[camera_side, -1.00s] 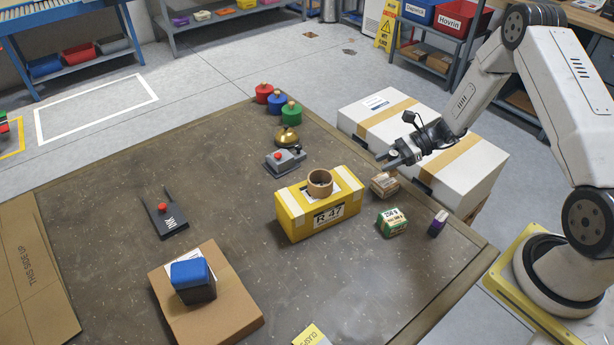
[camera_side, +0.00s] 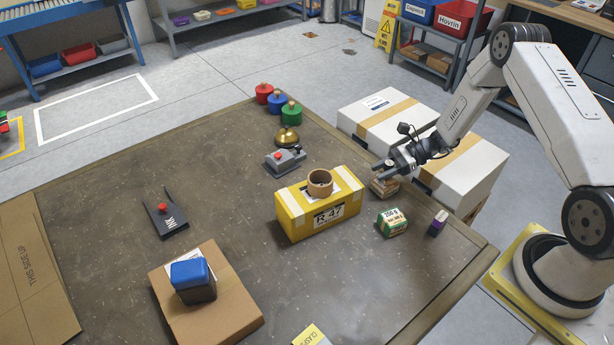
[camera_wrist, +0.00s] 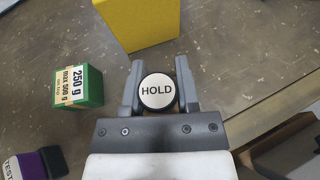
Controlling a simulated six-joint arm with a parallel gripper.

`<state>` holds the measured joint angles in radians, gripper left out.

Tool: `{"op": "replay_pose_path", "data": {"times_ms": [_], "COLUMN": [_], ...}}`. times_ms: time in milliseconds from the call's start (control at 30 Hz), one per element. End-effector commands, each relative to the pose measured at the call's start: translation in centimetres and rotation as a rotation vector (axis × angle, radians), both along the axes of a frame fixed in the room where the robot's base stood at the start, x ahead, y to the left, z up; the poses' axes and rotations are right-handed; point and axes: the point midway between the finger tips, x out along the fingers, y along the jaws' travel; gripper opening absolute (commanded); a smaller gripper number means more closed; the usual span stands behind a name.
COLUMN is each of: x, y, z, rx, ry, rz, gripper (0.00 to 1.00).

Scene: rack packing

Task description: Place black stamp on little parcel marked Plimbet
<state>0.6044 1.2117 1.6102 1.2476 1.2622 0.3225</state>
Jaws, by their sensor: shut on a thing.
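My gripper (camera_side: 384,172) is closed around a round piece with a black rim and a white face reading HOLD (camera_wrist: 157,91), apparently the stamp's top. I cannot tell whether the stamp touches the parcel. In the wrist view the gripper (camera_wrist: 158,90) and the round piece hide most of what lies below. The name Plimbet cannot be read in either view.
A yellow box (camera_side: 290,222) carrying a tape roll (camera_side: 320,178) stands left of the parcel. A green 250 g block (camera_side: 392,222) and a purple-and-black block (camera_side: 438,222) stand in front. White boxes (camera_side: 385,112) are behind.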

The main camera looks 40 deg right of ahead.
Motion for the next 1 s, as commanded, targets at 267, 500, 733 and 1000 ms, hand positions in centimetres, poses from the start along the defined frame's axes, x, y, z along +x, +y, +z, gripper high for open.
{"op": "replay_pose_path", "data": {"times_ms": [267,500,733,1000], "x": [0.0,0.0,0.0,-0.5], "y": [0.0,0.0,0.0,-1.4], "z": [-0.3,-0.3,-0.2,0.6], "rx": [0.000,0.000,0.000,-0.001], "ry": [0.000,0.000,0.000,-0.002], "rz": [0.000,0.000,0.000,-0.001], "gripper": [0.49,0.75,0.75,0.75]}}
